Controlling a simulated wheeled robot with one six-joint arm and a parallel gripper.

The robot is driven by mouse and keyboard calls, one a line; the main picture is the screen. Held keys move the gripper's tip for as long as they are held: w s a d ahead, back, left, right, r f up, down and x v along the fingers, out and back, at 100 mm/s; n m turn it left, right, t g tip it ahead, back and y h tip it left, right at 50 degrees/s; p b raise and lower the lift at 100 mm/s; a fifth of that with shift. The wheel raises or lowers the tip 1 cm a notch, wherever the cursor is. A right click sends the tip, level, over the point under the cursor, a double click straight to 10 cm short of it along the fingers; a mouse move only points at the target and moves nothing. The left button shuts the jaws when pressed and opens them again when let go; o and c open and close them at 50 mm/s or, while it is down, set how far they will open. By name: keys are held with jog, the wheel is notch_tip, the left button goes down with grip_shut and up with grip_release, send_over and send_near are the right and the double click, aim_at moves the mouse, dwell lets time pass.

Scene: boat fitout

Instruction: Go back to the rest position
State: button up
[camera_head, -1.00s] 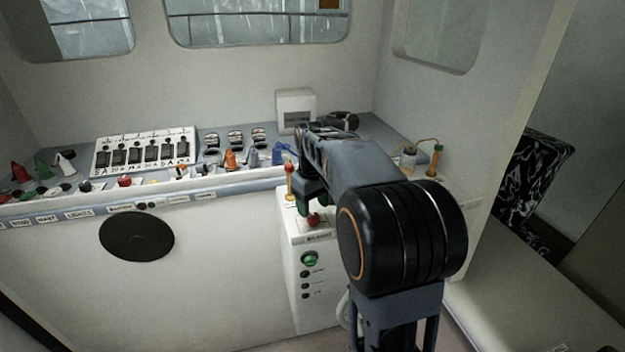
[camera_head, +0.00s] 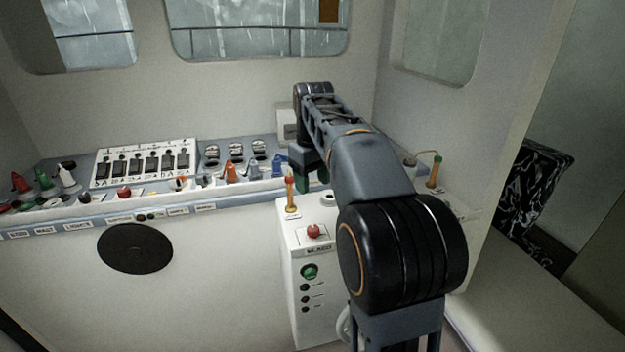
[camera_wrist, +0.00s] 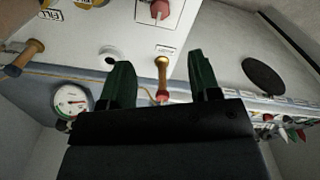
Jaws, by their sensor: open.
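My gripper (camera_head: 313,176) hangs at the end of my raised arm, above and behind the white control box (camera_head: 292,258). Its jaws are partly hidden by the arm in the head view. In the wrist view the two green fingers (camera_wrist: 160,78) are apart, with nothing held between them. A brass lever with a red tip (camera_wrist: 162,78) shows in the gap between the fingers, beyond them. The same lever stands upright on the box in the head view (camera_head: 290,196), just left of the gripper.
A red knob (camera_head: 313,231) and a green button (camera_head: 310,271) are on the box. The console on the left carries a switch panel (camera_head: 145,163) and several coloured levers. Another lever (camera_head: 435,172) stands right of my arm. A round gauge (camera_wrist: 70,100) shows in the wrist view.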

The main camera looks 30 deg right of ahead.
jog(key=f, duration=0.2)
jog(key=f+m, duration=0.1)
jog(key=f, duration=0.1)
jog(key=a+f+m+t, duration=0.1)
jog(key=f, duration=0.1)
jog(key=shift+s+f, duration=0.1)
jog(key=shift+s, duration=0.2)
jog(key=s+a+f+t, duration=0.2)
jog(key=s+a+f, duration=0.1)
jog(key=s, duration=0.5)
jog(key=s+a+f+t, duration=0.1)
jog(key=s+a+f, duration=0.2)
jog(key=s+a, duration=0.2)
jog(key=shift+s+a+f+t, duration=0.25)
jog(key=shift+s+t, duration=0.15)
jog(key=shift+s, duration=0.95)
